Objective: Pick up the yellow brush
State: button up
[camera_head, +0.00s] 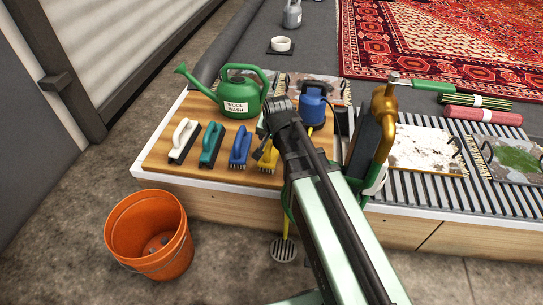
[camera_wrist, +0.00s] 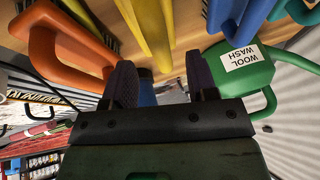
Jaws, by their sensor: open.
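The yellow brush (camera_head: 268,160) lies on the wooden board, at the right end of a row of brushes. My arm and gripper cover part of it in the head view. In the wrist view the yellow brush (camera_wrist: 152,30) shows as a long yellow handle at the top centre, beyond my fingertips. My gripper (camera_wrist: 160,75) is open, with two dark fingers apart and no brush between them. In the head view my gripper (camera_head: 264,148) is small and dark beside the yellow brush; whether it touches cannot be told.
A blue brush (camera_head: 240,147), teal brush (camera_head: 211,145) and white brush (camera_head: 183,140) lie to the left. A green wool wash can (camera_head: 238,95) and blue pump (camera_head: 313,103) stand behind. An orange-handled tool (camera_head: 383,120) stands right of my arm. An orange bucket (camera_head: 150,235) is on the floor.

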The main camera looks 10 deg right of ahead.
aim_at(271, 141)
jog(key=b+x, duration=0.4)
jog(key=x, duration=0.1)
jog(key=shift+f, duration=0.15)
jog(key=shift+w+r, duration=0.1)
jog(key=shift+r, duration=0.15)
jog(key=shift+c, duration=0.3)
grip_shut()
